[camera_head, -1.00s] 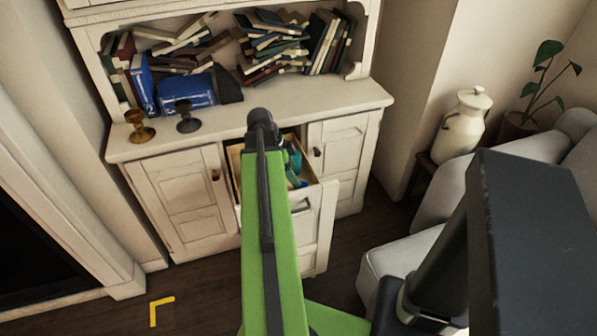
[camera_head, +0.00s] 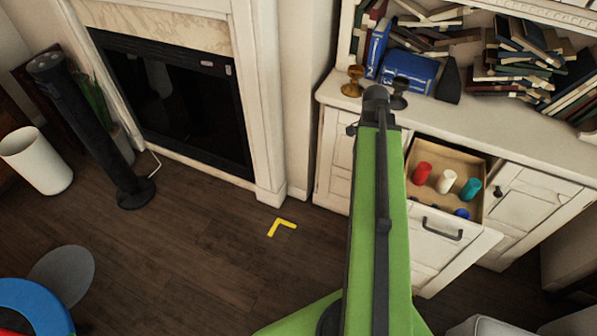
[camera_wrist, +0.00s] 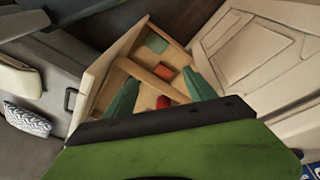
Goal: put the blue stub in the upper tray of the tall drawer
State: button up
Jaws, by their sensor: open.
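The open tall drawer (camera_head: 489,214) juts from the white cabinet in the head view. In it stand a red stub (camera_head: 422,173), a white stub (camera_head: 446,181) and a teal stub (camera_head: 470,189). The blue stub (camera_head: 462,213) is low by the drawer's front panel; its exact level is unclear. In the wrist view, my gripper (camera_wrist: 163,79) is open, its two green fingers apart, over a drawer with wooden dividers (camera_wrist: 146,77). Red pieces (camera_wrist: 163,73) and a teal patch (camera_wrist: 155,42) show there; no blue stub is visible. The fingers are hidden in the head view.
The cabinet top (camera_head: 480,115) holds two goblets (camera_head: 354,82) and books (camera_head: 408,71). A fireplace (camera_head: 175,95), black tower (camera_head: 95,130) and white bin (camera_head: 36,160) stand left. A yellow corner mark (camera_head: 282,226) lies on clear dark floor.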

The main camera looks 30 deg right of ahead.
jog(key=w+a+n, duration=0.3)
jog(key=a+n, duration=0.3)
jog(key=a, duration=0.6)
jog(key=w+a+n+t+y, duration=0.1)
jog(key=w+a+n, duration=0.3)
jog(key=a, duration=0.8)
jog(key=w+a+n+y, duration=0.1)
jog(key=w+a+n, duration=0.3)
jog(key=a+n, duration=0.4)
jog(key=a, duration=0.5)
jog(key=shift+f+t, duration=0.35)
jog(key=shift+t, duration=0.05)
